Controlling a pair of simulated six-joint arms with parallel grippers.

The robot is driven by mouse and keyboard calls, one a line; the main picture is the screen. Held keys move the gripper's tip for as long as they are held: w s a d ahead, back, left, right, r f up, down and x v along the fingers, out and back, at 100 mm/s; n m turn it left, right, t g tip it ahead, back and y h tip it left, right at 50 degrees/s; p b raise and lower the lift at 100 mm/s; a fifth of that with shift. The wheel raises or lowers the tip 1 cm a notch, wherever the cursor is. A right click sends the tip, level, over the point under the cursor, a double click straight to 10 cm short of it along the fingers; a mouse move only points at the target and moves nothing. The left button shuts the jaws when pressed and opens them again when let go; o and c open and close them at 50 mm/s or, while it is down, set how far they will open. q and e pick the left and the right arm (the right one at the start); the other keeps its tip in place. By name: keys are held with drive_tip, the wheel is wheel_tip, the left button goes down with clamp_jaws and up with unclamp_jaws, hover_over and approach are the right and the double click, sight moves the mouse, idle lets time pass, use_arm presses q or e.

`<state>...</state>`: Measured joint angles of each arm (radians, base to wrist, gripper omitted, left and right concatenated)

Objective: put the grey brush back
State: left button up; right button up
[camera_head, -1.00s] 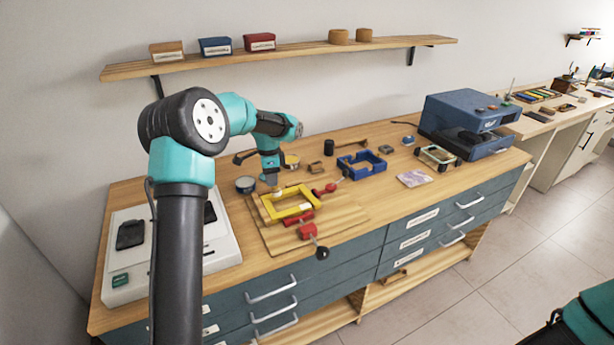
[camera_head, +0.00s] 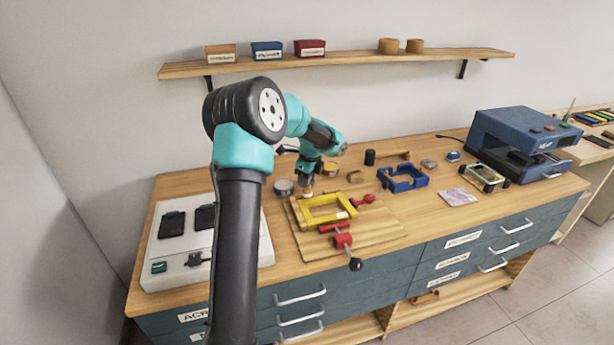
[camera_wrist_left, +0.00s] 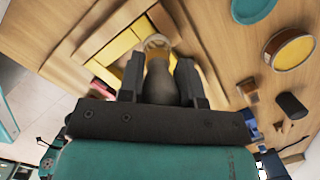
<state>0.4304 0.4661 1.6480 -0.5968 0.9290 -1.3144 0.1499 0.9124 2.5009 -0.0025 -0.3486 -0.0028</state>
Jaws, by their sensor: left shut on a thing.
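My left gripper (camera_head: 308,178) is over the bench beside the far left part of the yellow frame (camera_head: 312,220). In the left wrist view its jaws (camera_wrist_left: 159,78) are shut on a grey, rounded thing, the grey brush (camera_wrist_left: 160,88), with a pale gold band at its far end. In the head view only a small pale tip of the brush shows under the jaws. The yellow frame also shows in the left wrist view (camera_wrist_left: 112,50), just past the brush. I cannot tell whether the brush touches the board. My right gripper is not in view.
A wooden board (camera_head: 375,238) lies under the yellow frame and red clamp (camera_head: 342,240). A round tin (camera_head: 284,187) stands close left of my gripper. A white unit with black pads (camera_head: 165,262) is at left. A blue frame (camera_head: 403,178) and blue machine (camera_head: 525,142) are right.

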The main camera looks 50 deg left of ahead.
use_arm(q)
drive_tip(key=w+a+f, duration=0.1)
drive_tip(key=w+a, duration=0.9)
drive_tip(key=a, duration=0.1)
drive_tip(key=shift+a+f, duration=0.15)
drive_tip(key=shift+f, duration=0.05)
idle(0.4)
drive_tip(key=shift+a+f, duration=0.1)
drive_tip(key=shift+f, duration=1.7)
drive_tip(key=shift+f, duration=0.15)
drive_tip(key=o, duration=1)
wheel_tip(320, 180, up, 12)
drive_tip(key=d, duration=0.1)
drive_tip(key=shift+w+d, duration=0.25)
drive_tip(key=shift+d, duration=0.15)
